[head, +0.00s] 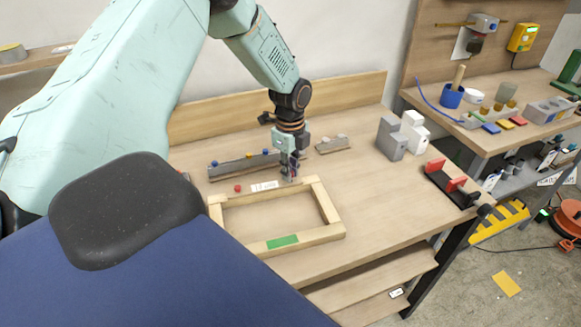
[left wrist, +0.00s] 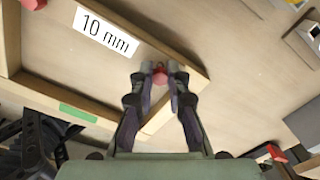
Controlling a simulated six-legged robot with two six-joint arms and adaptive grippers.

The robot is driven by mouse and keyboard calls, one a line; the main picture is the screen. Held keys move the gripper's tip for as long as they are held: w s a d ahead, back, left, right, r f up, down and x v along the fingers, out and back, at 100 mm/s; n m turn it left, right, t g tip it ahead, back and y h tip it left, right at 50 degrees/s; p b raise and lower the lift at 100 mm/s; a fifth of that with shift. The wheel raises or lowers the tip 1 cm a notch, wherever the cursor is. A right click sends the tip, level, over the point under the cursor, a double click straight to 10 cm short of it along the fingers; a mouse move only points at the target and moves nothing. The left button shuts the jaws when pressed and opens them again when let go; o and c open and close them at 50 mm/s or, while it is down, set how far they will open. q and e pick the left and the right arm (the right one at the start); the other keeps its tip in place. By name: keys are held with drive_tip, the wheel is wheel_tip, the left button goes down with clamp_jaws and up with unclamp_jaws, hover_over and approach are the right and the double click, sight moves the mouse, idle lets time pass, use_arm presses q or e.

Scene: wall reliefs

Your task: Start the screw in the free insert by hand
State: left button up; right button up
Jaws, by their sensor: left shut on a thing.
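My left gripper (head: 291,178) reaches down to the far right corner of a wooden frame (head: 329,205) lying on the bench. In the left wrist view, its fingertips (left wrist: 160,72) are closed around a small red piece (left wrist: 158,79), which looks like the screw's head. The fingers hide the rest of it, so I cannot tell whether it touches the frame or an insert. A second red piece (head: 238,188) lies left of the white label (head: 265,187), which reads 10 mm in the left wrist view (left wrist: 106,32). My right gripper is not in view.
A grey rack with small coloured parts (head: 244,166) stands behind the frame, with a smaller rack (head: 332,144) to its right. Grey and white blocks (head: 392,138) and a red-jawed fixture (head: 450,181) stand further right. The bench between frame and fixture is clear.

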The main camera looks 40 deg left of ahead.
use_arm(q)
drive_tip(key=shift+f+b, duration=0.35)
drive_tip(key=shift+f, duration=0.25)
drive_tip(key=o, duration=0.9)
drive_tip(key=shift+r, duration=0.1)
wheel_tip(320, 180, up, 12)
drive_tip(key=shift+f, duration=0.1)
